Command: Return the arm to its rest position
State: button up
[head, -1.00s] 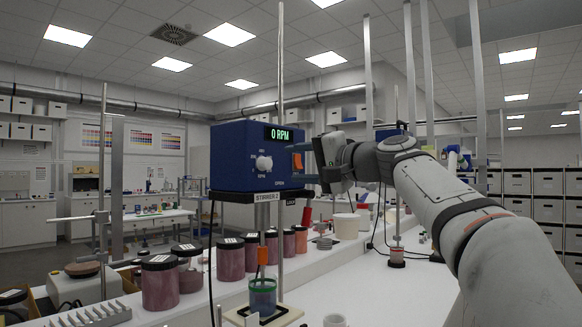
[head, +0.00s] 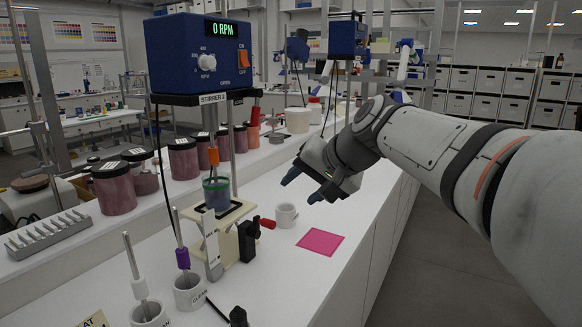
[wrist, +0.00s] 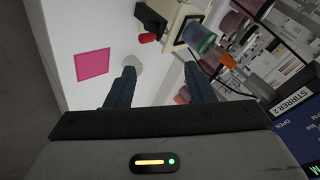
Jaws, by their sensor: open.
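My gripper (head: 302,189) is in the middle of the head view, with its two dark blue fingers apart and nothing between them. It hangs above the white bench, to the right of the blue stirrer (head: 200,52), which reads 0 RPM. In the wrist view both fingers of my gripper (wrist: 161,80) point away over the bench, spread and empty. My grey and white arm reaches in from the right edge of the head view.
A green-rimmed beaker (head: 216,194) stands under the stirrer. Dark-lidded pigment jars (head: 114,187) line the left. The floor (head: 450,270) at right is clear.

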jog(key=s+d+f+n+g+h+p, duration=0.1)
jog(key=s+d+f+g+h+p, duration=0.1)
jog(key=s+d+f, duration=0.4)
jog(key=s+d+f+n+g+h+p, duration=0.1)
jog(key=s+d+f+h, duration=0.3)
jog(key=s+f, duration=0.8)
jog(key=s+d+g+p, duration=0.1)
jog(key=s+d, duration=0.1)
jog(key=s, duration=0.1)
jog(key=shift+d+f, duration=0.3)
jog(key=shift+d, duration=0.05)
jog(key=shift+c, duration=0.6)
